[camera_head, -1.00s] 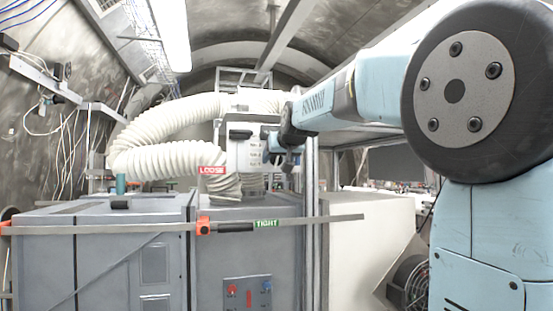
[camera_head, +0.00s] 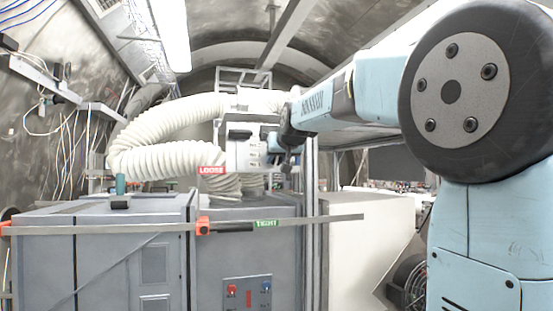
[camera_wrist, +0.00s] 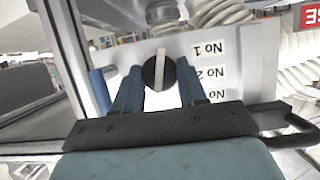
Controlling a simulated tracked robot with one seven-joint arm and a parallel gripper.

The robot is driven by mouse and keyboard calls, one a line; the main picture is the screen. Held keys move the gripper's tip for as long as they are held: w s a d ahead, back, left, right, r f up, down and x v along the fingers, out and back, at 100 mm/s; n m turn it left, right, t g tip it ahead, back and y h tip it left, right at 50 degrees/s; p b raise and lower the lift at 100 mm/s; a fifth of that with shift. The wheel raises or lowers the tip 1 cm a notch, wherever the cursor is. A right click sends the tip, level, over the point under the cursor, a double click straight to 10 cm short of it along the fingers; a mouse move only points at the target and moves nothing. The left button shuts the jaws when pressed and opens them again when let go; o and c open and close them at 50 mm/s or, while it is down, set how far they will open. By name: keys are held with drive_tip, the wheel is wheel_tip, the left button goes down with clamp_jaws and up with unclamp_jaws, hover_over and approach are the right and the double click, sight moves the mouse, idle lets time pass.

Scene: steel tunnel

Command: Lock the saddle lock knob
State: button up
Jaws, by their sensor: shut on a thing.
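A round black knob with a white bar across its face (camera_wrist: 160,70) sits on a pale panel, beside labels reading No 1 and No 2. The bar stands about upright in the wrist view. My gripper (camera_wrist: 160,75) has its blue fingers shut on this knob, one on each side. In the head view my gripper (camera_head: 273,143) is at the right side of the pale box (camera_head: 240,150), where the knob is too small to make out. An orange clamp with a black handle (camera_head: 228,227) sits on the long bar, between a red LOOSE sign (camera_head: 211,170) and a green TIGHT sign (camera_head: 266,223).
A thick white ribbed hose (camera_head: 160,160) curves beside the box. Grey cabinets (camera_head: 110,265) stand below, with the long metal bar (camera_head: 325,218) across them. A metal post (camera_head: 312,250) rises close to my gripper. A green cylinder (camera_head: 121,184) stands on the left cabinet.

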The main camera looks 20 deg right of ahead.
drive_tip(key=m+y, duration=0.2)
drive_tip(key=m, duration=0.1)
drive_tip(key=shift+d+y, duration=0.15)
drive_tip(key=shift+y, duration=0.15)
drive_tip(key=m+y, duration=0.1)
drive_tip(key=m, duration=0.2)
drive_tip(key=shift+d+f+m+t+y, duration=0.2)
drive_tip(key=shift+m+t+y, duration=0.1)
drive_tip(key=shift+t+y, duration=0.1)
drive_tip(key=m, duration=0.1)
drive_tip(key=m+y, duration=0.1)
drive_tip(key=m+t, duration=0.1)
drive_tip(key=m, duration=0.1)
drive_tip(key=shift+d+f+y, duration=0.1)
drive_tip(key=shift+f+y, duration=0.15)
drive_tip(key=shift+y, duration=0.15)
drive_tip(key=shift+f+m+t+y, duration=0.15)
drive_tip(key=shift+m+t, duration=0.25)
drive_tip(key=shift+m, duration=0.55)
drive_tip(key=shift+f+m+t+y, duration=0.15)
drive_tip(key=shift+m+t, duration=0.25)
drive_tip(key=shift+m, duration=0.55)
drive_tip(key=o, duration=1.1)
drive_tip(key=shift+r, duration=0.2)
drive_tip(key=shift+c, duration=0.2)
